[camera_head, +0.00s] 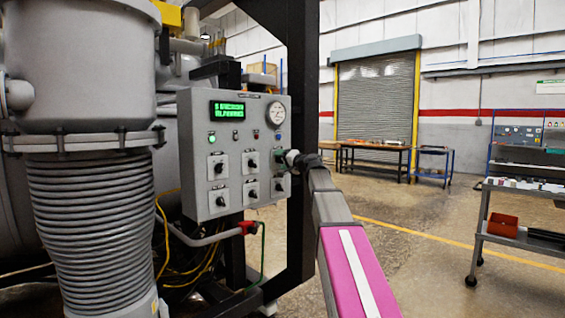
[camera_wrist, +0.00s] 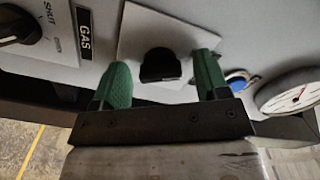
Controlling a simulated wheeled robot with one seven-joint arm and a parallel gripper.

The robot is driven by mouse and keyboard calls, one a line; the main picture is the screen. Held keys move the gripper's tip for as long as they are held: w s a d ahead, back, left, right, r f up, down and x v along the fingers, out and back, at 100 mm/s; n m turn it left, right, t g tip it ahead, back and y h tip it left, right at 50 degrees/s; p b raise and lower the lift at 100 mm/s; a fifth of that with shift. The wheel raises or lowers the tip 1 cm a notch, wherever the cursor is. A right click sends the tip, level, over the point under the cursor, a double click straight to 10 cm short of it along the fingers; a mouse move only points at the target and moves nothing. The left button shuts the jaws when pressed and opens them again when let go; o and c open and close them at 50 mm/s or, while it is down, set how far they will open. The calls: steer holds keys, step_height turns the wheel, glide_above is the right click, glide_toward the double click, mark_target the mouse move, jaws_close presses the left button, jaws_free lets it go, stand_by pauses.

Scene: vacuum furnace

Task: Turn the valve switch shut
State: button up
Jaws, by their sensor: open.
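My gripper (camera_wrist: 163,64) is open, with its two green fingers on either side of a black switch knob (camera_wrist: 160,66) on a pale square plate. I cannot tell whether either finger touches the knob. To its left in the wrist view is another black knob (camera_wrist: 18,24), with SHUT beside it and a GAS label next to it. In the head view, the grey control panel (camera_head: 187,150) carries two rows of black knobs. My gripper is at the panel's right side, and my arm hides part of that area. No label for the knob between the fingers is readable.
A round gauge (camera_head: 276,113) sits above the knobs and shows at the right of the wrist view (camera_wrist: 297,92). A green display (camera_head: 227,110) is at upper left. A dark frame post (camera_head: 304,100) stands close behind the panel's right edge. A ribbed pipe (camera_head: 92,230) stands left.

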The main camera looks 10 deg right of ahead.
steer(key=v, duration=1)
steer(key=shift+s+d, duration=0.2)
steer(key=shift+s, duration=0.15)
steer(key=shift+f, duration=0.1)
steer(key=s+a+f+n+g+h, duration=0.1)
steer(key=s+a+f+g, duration=0.15)
steer(key=f, duration=0.95)
steer(key=s+a+f+g+h, duration=0.2)
steer(key=s+f+g, duration=0.1)
steer(key=f, duration=0.8)
steer(key=s+a+f+n+g+h, duration=0.1)
steer(key=s+a+f+g, duration=0.15)
steer(key=f, duration=0.95)
steer(key=s+d+f+n+g+h, duration=0.1)
steer(key=s+f+g+h, duration=0.5)
steer(key=s+f, duration=1.5)
steer(key=shift+f+n+g+h, duration=0.3)
steer(key=shift+f+n, duration=0.45)
steer(key=shift+n, duration=0.05)
